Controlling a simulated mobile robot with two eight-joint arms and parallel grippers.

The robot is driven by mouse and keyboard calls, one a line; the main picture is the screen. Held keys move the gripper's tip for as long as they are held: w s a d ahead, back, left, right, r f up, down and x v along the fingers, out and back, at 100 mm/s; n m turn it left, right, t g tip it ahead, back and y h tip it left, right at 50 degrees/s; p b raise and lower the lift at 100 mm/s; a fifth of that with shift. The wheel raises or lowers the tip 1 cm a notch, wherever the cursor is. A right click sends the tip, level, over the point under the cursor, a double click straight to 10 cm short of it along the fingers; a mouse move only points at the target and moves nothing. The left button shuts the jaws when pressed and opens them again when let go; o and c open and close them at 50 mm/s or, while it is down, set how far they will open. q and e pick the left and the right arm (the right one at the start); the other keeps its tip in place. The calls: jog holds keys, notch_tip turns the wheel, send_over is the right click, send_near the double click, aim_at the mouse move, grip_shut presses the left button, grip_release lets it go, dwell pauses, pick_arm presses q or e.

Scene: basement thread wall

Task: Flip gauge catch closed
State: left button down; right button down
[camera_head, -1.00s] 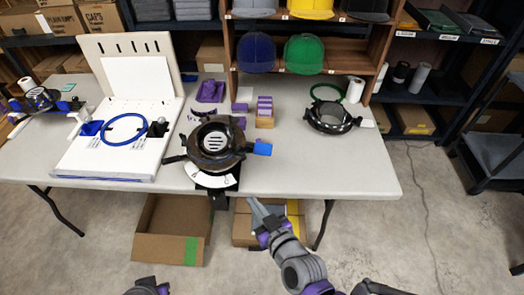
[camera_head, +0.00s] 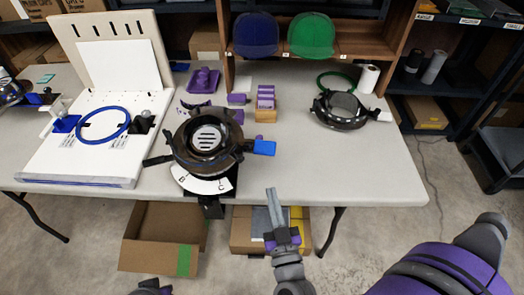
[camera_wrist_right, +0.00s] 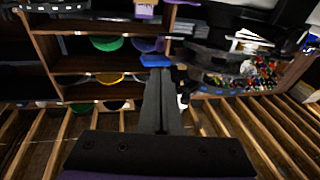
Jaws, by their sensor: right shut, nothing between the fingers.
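The gauge (camera_head: 205,145) is a dark round fixture with a slotted pale centre, at the table's front edge in the head view. A white lettered scale (camera_head: 203,184) sits at its front. A blue tab (camera_head: 264,148) sticks out on its right; I cannot tell whether this is the catch. The tab also seems to show beyond my fingertips in the wrist view (camera_wrist_right: 154,60). Only a bit of my left gripper (camera_head: 150,288) shows at the bottom edge.
A white board with a blue hoop (camera_head: 103,124) stands left of the gauge. Purple blocks (camera_head: 265,97) lie behind it, and a black ring fixture (camera_head: 341,110) is to the right. The table (camera_head: 380,180) is clear at front right. Cardboard boxes (camera_head: 160,238) stand below.

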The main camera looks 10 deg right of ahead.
pick_arm(q)
jog(key=shift+r+p, duration=0.3)
jog(key=shift+r, duration=0.1)
pick_arm(e)
jog(key=w+r, duration=0.2)
jog(key=w, duration=1.1)
jog(key=shift+w+d, duration=0.3)
jog(key=shift+d, duration=0.05)
